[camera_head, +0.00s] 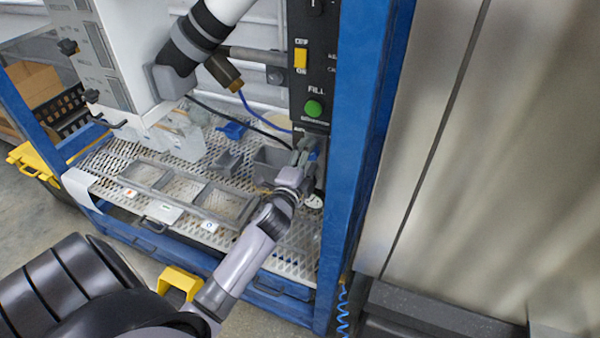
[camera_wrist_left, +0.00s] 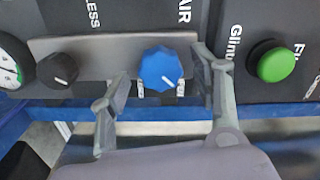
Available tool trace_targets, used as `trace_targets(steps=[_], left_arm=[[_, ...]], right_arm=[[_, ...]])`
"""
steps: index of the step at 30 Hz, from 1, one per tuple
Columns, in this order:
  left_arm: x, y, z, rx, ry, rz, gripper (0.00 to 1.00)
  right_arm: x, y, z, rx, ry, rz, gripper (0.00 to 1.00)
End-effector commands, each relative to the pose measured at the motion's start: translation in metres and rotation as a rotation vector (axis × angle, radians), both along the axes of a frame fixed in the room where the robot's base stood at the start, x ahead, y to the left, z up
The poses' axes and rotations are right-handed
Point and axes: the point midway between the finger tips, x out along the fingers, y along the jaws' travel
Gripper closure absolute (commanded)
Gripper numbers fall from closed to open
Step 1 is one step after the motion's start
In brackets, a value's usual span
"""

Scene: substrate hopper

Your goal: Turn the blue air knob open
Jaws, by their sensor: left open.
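The blue air knob (camera_wrist_left: 160,68) sits on a grey plate below the AIR label in the left wrist view. Its white mark points to the lower right, between two small labels too blurred to read. My left gripper (camera_wrist_left: 162,76) is open, with one finger on each side of the knob and a gap visible on both sides. In the head view my left gripper (camera_head: 305,150) reaches the lower part of the dark control panel (camera_head: 313,82), where the fingers largely hide the knob. My right gripper is not in view.
A black knob (camera_wrist_left: 57,70) and a gauge (camera_wrist_left: 12,62) lie left of the blue knob; a green button (camera_wrist_left: 275,62) is to its right. A blue frame post (camera_head: 352,150) stands right of the panel. A grey divided tray (camera_head: 165,205) lies on the mesh shelf.

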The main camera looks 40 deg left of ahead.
Motion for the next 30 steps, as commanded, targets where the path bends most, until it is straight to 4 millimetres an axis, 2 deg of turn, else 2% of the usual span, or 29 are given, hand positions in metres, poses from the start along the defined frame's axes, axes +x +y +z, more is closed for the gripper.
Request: trace_targets(steps=[9,15,20,30], left_arm=[[-0.065,-0.016,-0.001,-0.001,0.002,0.000,0.42],[-0.089,-0.021,-0.001,-0.001,0.002,0.001,0.42],[-0.096,-0.023,0.000,0.000,0.000,0.000,0.42],[-0.096,-0.023,0.000,0.000,0.000,0.000,0.42]], right_arm=[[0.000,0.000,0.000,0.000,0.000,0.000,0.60],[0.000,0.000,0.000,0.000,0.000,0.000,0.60],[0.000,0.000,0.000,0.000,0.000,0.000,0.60],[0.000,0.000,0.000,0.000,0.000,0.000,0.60]])
